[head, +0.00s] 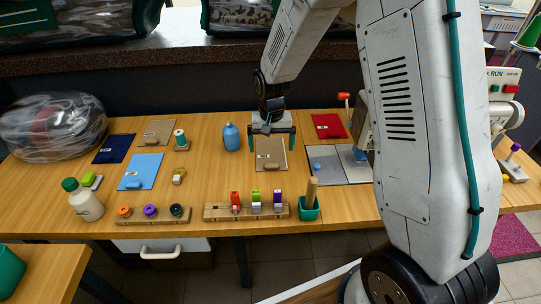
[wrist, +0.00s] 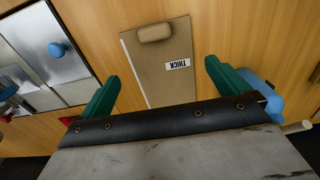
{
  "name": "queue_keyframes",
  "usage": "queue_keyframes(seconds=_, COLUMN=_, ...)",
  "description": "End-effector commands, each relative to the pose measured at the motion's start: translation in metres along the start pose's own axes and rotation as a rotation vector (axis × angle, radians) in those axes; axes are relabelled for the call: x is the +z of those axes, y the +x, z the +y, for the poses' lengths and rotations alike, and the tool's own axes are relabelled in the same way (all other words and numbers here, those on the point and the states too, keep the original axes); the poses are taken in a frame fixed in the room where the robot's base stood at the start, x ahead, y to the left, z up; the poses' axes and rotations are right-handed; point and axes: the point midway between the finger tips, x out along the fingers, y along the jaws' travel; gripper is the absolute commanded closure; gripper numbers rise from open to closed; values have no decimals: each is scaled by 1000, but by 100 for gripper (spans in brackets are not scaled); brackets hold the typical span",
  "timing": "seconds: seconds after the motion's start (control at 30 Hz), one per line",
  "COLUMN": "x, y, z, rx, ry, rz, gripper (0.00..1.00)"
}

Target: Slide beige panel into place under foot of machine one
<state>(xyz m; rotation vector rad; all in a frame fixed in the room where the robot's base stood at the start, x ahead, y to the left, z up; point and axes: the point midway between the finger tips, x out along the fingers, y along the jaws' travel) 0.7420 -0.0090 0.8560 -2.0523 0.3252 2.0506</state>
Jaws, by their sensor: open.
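A beige panel (head: 271,158) lies flat on the wooden table beneath my gripper (head: 272,136). It has a rounded beige grip at its near end. In the wrist view the panel (wrist: 157,85) carries a white label reading "THICK". My gripper, with green fingers (wrist: 161,72), is open above the panel, one finger towards each side edge; contact is not visible. A similar tan panel (head: 158,132) lies farther left. To the right, a machine (head: 361,122) stands by grey metal plates (head: 325,166); my arm hides much of it, and its foot is unclear.
A blue bottle (head: 231,137) stands close left of my gripper. A red panel (head: 328,126) lies behind the plates. Blue panels (head: 142,171) lie left.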

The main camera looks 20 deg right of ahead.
Motion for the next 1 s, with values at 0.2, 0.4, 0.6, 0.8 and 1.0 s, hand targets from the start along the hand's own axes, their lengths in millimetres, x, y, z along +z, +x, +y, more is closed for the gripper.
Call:
queue_keyframes(seconds=0.2, x=3, y=34, z=-2, rx=2, ry=-1, rz=-4, gripper=0)
queue_keyframes(seconds=0.4, x=3, y=44, z=-2, rx=1, ry=-1, rz=-1, gripper=0)
queue_keyframes(seconds=0.6, x=3, y=43, z=-2, rx=0, ry=0, rz=-1, gripper=11)
queue_keyframes(seconds=0.8, x=3, y=43, z=-2, rx=0, ry=0, rz=-1, gripper=33)
queue_keyframes(seconds=1.0, x=2, y=40, z=-2, rx=0, ry=0, rz=0, gripper=33)
